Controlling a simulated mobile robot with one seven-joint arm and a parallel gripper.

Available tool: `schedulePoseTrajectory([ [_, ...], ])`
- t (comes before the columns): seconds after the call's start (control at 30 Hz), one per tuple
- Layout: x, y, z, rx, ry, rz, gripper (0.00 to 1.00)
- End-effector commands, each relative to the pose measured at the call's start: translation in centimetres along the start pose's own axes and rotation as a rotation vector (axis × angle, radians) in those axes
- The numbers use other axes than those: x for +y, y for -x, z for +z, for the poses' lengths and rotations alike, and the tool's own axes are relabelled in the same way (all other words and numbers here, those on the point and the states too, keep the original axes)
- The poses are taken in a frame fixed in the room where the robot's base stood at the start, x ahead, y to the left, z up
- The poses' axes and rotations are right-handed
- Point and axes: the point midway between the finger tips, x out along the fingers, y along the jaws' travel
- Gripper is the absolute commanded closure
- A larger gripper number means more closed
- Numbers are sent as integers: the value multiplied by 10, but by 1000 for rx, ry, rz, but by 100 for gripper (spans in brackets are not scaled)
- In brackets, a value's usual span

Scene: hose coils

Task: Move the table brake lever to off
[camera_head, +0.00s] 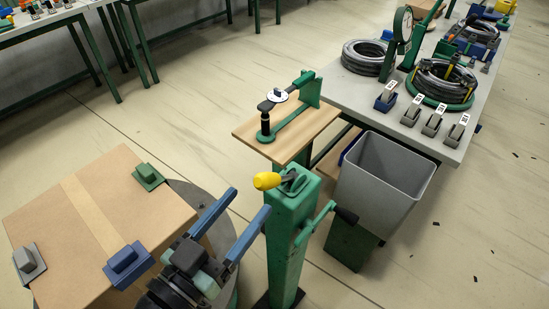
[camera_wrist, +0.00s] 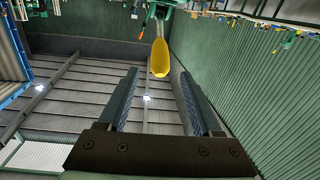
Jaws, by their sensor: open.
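A lever with a yellow grip (camera_head: 267,181) sits on top of a green post (camera_head: 284,240), and I take it for the table brake lever. Its grip points left in the head view, out from a green bracket (camera_head: 294,183). No off marking is legible. My gripper (camera_head: 248,201) is open, with two blue fingers just short of the yellow grip, below and left of it. In the wrist view the yellow grip (camera_wrist: 160,57) lies ahead of and between the fingertips of my gripper (camera_wrist: 158,74). The fingers appear clear of it.
A second lever with a black grip (camera_head: 345,215) juts from the post's right side. A grey bin (camera_head: 384,180) stands right of it. A cardboard box (camera_head: 95,220) with clamp-like blocks is at left. A wooden shelf with a crank (camera_head: 279,95) is behind. Hose coils lie on the far bench.

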Motion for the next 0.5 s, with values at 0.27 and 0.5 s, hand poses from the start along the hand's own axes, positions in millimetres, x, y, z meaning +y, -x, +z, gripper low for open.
schedulePoseTrajectory([
  [0.27, 1, -60, -4, 0, 0, 3, 34],
  [0.5, 0, -89, -2, 0, -1, 1, 34],
])
